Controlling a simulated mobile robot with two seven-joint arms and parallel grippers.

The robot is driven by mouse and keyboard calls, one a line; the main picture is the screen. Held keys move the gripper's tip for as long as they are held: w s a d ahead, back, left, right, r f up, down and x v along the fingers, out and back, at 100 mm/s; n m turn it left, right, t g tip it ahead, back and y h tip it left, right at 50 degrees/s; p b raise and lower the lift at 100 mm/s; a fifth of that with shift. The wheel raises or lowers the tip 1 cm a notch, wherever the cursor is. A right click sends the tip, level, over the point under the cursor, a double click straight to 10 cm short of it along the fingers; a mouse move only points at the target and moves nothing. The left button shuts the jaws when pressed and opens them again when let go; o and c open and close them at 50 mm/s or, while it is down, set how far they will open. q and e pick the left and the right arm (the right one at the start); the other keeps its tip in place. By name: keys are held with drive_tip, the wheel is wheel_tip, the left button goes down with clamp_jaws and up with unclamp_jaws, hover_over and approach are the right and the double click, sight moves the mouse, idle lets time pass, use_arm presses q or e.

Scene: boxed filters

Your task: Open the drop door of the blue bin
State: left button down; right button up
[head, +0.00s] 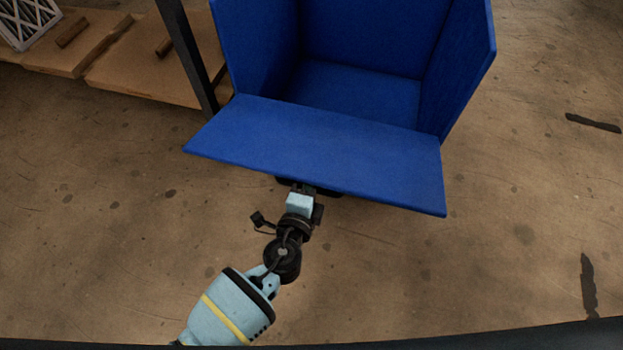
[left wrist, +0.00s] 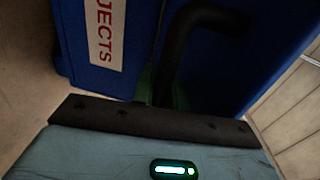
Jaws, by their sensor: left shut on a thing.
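The blue bin (head: 365,40) stands at the top centre of the head view, and its inside looks empty. Its drop door (head: 320,150) is swung outward and down, lying out from the front opening as a broad sloping or near-flat panel. My left gripper (head: 302,188) is at the door's outer side, below its front edge, shut on the black door handle. The door hides most of the handle in the head view. The left wrist view shows the curved black handle (left wrist: 190,30) close up, beside the door's blue surface (left wrist: 255,50). My right gripper is in neither view.
A white label ending in "JECTS" (left wrist: 105,30) is on the blue panel in the left wrist view. A dark post (head: 187,55) stands left of the bin. Wooden boards (head: 150,75) and a pleated filter (head: 28,20) lie at upper left.

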use_arm(q)
drive_tip(key=c, duration=1.4)
unclamp_jaws()
drive_tip(key=p+v, duration=0.1)
drive_tip(key=v, duration=0.7)
